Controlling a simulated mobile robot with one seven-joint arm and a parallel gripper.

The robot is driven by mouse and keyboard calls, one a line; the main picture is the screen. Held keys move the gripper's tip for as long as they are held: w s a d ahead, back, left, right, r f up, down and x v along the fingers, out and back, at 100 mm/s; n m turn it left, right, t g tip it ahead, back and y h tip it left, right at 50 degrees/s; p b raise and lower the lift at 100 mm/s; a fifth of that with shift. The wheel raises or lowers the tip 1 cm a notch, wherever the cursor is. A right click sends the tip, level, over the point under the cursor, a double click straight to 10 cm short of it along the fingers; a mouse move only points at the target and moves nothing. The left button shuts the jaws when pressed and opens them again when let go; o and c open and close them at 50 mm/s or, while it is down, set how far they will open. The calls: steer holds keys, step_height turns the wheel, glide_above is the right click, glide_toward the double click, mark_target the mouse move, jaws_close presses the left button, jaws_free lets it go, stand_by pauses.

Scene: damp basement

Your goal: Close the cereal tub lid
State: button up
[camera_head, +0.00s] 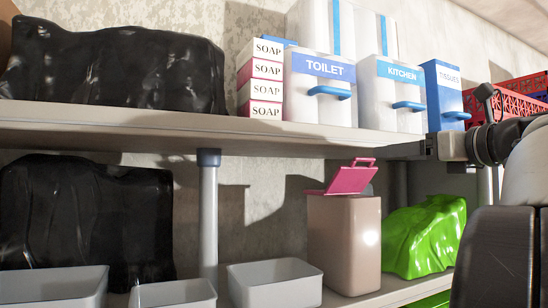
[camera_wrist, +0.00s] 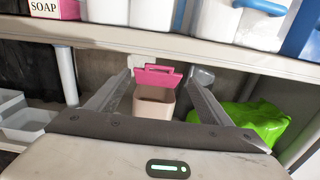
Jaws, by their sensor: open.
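The cereal tub (camera_head: 343,240) is a tall beige bin on the lower shelf. Its magenta lid (camera_head: 343,180) stands open, tilted up above the rim, with a loop handle at its top edge. In the wrist view the tub (camera_wrist: 152,108) lies ahead between my fingers, its open mouth showing beneath the raised lid (camera_wrist: 158,77). My gripper (camera_wrist: 162,76) is open and empty, the two fingers spread on either side of the tub in the picture. I see no clear contact with the lid. In the head view my arm comes in from the right, near the upper shelf's edge.
A bright green bag (camera_head: 425,237) sits right of the tub. White open bins (camera_head: 275,284) stand to its left, with a grey shelf post (camera_head: 208,215) behind. The upper shelf (camera_head: 190,128) overhangs the tub, carrying soap boxes (camera_head: 261,90) and white containers (camera_head: 320,85).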

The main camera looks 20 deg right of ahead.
steer(key=p, duration=0.2)
glide_toward(354, 176)
steer(key=w+r, duration=0.1)
steer(key=w, duration=0.1)
steer(key=w+r, duration=0.3)
steer(key=w, duration=0.2)
steer(key=shift+d+r, duration=0.1)
steer(key=shift+r, duration=0.25)
steer(key=shift+s, duration=0.1)
